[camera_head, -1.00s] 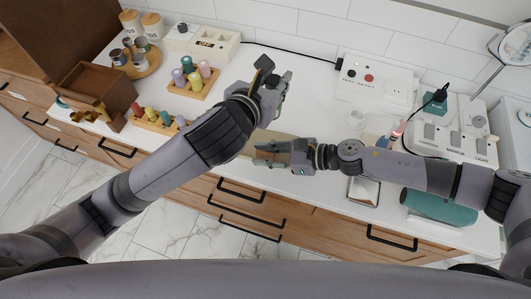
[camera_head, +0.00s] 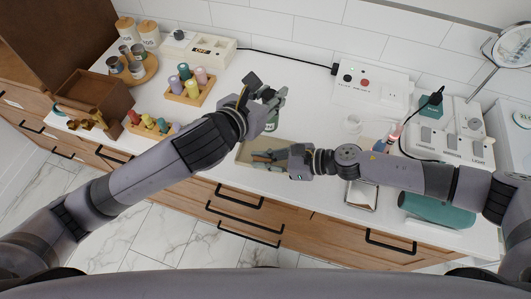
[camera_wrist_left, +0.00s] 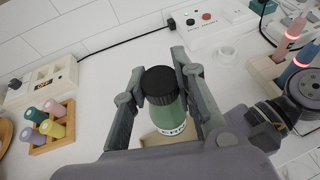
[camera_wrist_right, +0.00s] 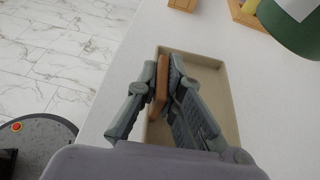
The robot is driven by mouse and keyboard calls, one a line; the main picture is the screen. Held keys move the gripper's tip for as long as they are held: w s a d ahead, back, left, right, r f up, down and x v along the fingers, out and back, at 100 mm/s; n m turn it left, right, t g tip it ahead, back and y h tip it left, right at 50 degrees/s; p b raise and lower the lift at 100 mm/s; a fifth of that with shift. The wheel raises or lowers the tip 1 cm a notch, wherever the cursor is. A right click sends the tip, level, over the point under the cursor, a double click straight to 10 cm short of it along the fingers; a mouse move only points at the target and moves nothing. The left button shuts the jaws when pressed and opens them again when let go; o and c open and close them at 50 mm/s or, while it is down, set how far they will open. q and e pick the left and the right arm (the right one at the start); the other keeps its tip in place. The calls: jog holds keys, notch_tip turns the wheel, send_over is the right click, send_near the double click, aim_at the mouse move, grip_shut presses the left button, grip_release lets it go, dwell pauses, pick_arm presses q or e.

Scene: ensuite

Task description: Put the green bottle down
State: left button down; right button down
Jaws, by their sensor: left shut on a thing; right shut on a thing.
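The green bottle (camera_head: 272,122) has a black cap and a white label. My left gripper (camera_head: 265,94) is shut on it; in the left wrist view the bottle (camera_wrist_left: 166,112) stands roughly upright between the fingers. The gripper hides part of it, and I cannot tell whether its base touches the counter. The bottle's lower part and label also show at the top right of the right wrist view (camera_wrist_right: 295,30). My right gripper (camera_head: 268,158) is shut on a brown, flat-looking piece (camera_wrist_right: 159,88) over the beige tray (camera_wrist_right: 226,105).
The white counter (camera_head: 310,90) has free room behind and right of the bottle. Wooden holders with coloured pegs (camera_head: 190,88) stand to the left. A white box with buttons (camera_head: 372,82) is at the back. A white cup (camera_head: 352,124) stands right of the grippers.

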aim_at(272, 125)
pick_arm(q)
jog(key=shift+a+f, duration=0.25)
jog(key=shift+f, duration=0.2)
jog(key=shift+h, duration=0.3)
notch_tip(272, 125, down, 6)
jog(key=shift+s+r, duration=0.1)
jog(key=shift+r, duration=0.1)
jog(key=shift+f, duration=2.35)
jog(key=shift+f, duration=0.1)
jog(key=c, duration=1.3)
grip_release()
jog(key=shift+f, duration=0.1)
